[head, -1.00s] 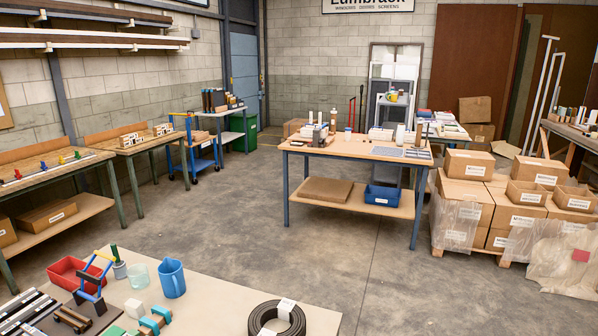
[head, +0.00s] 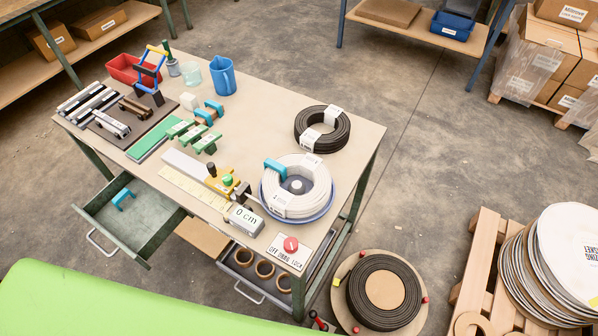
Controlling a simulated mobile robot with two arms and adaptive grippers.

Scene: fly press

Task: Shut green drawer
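The green drawer (head: 150,252) is a grey-green metal tray under the left part of the workbench (head: 352,140). It stands pulled well out toward the lower left, with its inside in sight. A pale bar handle (head: 101,244) is on its front. A small blue-handled item (head: 123,198) lies in it. A second, grey drawer (head: 272,292) under the right part of the bench is also out, with several brown rings (head: 264,268) in it and its own bar handle (head: 249,294). Neither of my grippers shows in the head view.
A bright green surface (head: 110,305) fills the lower left. A round black reel (head: 384,292) and pallet (head: 480,260) stand at right.

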